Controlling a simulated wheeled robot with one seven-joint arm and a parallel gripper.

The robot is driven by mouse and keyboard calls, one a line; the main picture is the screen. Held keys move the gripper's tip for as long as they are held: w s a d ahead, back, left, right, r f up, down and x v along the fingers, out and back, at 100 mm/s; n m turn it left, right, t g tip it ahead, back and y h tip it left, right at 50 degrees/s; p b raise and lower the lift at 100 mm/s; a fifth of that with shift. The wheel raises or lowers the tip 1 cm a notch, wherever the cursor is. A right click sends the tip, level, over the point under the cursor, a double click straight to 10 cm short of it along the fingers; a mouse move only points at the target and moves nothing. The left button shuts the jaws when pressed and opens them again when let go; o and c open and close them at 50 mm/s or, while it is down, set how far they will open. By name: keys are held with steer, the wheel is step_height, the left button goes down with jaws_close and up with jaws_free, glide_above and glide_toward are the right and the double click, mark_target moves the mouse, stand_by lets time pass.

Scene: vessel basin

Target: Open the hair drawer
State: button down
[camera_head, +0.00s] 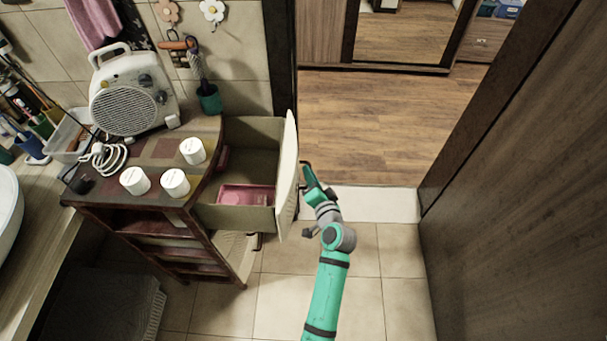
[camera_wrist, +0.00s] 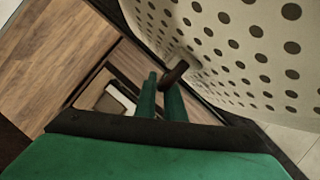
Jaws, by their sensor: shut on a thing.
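The hair drawer (camera_head: 240,171) is the top drawer of a small dark red cabinet and stands pulled far out to the right. Its pale front panel (camera_head: 288,175) shows edge-on, and its inside is in view with a pink tray (camera_head: 246,194) in it. In the wrist view the drawer front (camera_wrist: 240,45) is cream with dark dots, and a dark handle (camera_wrist: 175,74) sticks out from it. My gripper (camera_head: 305,172) is at the outer side of the front. In the wrist view its green fingers (camera_wrist: 161,97) are shut on the handle.
The cabinet top (camera_head: 220,128) bears a white fan heater (camera_head: 131,93), a coiled white cable and several white jars (camera_head: 175,182). A dark wooden door (camera_head: 520,200) stands at the right. Tiled floor (camera_head: 390,290) is free around my arm.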

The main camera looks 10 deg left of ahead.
steer(key=shift+f, duration=0.1)
steer(key=c, duration=1.8)
jaws_free()
steer(key=shift+c, duration=0.2)
steer(key=shift+d, duration=0.1)
steer(key=v, duration=1)
steer(key=shift+s, duration=0.4)
steer(key=shift+d, duration=0.15)
